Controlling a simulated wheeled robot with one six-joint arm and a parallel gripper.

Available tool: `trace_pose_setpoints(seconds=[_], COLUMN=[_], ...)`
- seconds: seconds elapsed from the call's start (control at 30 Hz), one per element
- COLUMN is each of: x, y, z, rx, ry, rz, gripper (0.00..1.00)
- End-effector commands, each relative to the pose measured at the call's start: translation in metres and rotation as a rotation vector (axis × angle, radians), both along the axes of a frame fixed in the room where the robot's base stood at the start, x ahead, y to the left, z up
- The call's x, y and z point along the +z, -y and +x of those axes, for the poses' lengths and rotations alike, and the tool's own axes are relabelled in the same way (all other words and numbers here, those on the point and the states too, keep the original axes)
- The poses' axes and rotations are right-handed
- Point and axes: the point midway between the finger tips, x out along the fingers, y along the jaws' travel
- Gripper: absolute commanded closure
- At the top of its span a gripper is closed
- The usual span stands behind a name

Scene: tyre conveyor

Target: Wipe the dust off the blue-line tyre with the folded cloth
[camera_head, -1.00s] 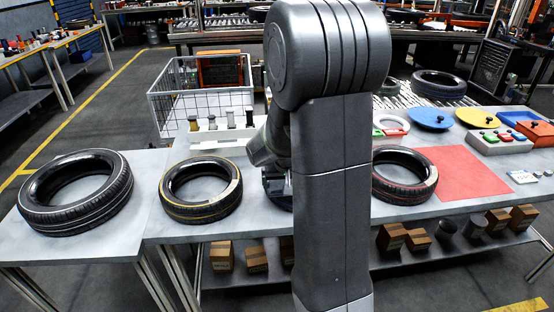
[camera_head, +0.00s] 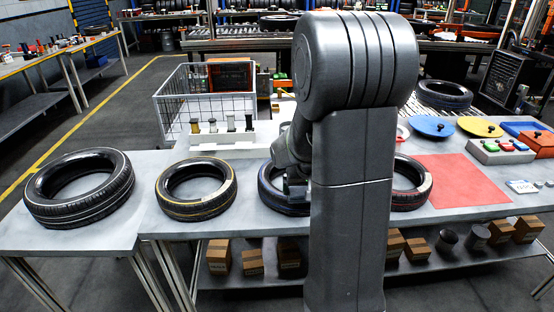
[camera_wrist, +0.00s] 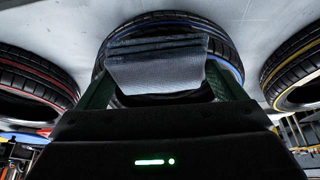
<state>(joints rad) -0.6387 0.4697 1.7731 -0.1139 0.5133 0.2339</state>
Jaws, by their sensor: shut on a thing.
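The blue-line tyre (camera_head: 270,190) lies flat on the grey table between the yellow-line tyre and the red-line tyre. My arm hides most of its right side in the head view. In the wrist view the blue-line tyre (camera_wrist: 226,52) shows behind the cloth, its blue line along the top and right. The folded cloth (camera_wrist: 158,70) is grey-blue and sits between the fingers of my gripper (camera_wrist: 155,85). My gripper is shut on the cloth and is at the tyre's near side. I cannot tell whether the cloth touches the tyre. Dust cannot be made out.
The yellow-line tyre (camera_head: 197,205) lies to the left and the red-line tyre (camera_head: 412,185) to the right. A white-line tyre (camera_head: 80,212) is at far left. A wire basket (camera_head: 205,105) and a rack of small weights (camera_head: 222,136) stand behind. A red mat (camera_head: 465,180) is bare.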

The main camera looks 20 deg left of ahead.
Motion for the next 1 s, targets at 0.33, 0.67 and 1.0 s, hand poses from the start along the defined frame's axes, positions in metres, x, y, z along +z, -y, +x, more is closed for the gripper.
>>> trace_pose_setpoints(seconds=[0.33,0.67,1.0], x=[0.036,0.066,0.082], y=[0.006,0.01,0.014], z=[0.004,0.007,0.008], rx=[-0.004,-0.009,-0.012], ry=[0.001,0.001,0.0], rz=[0.0,0.002,0.0], gripper=[0.35,0.35,0.35])
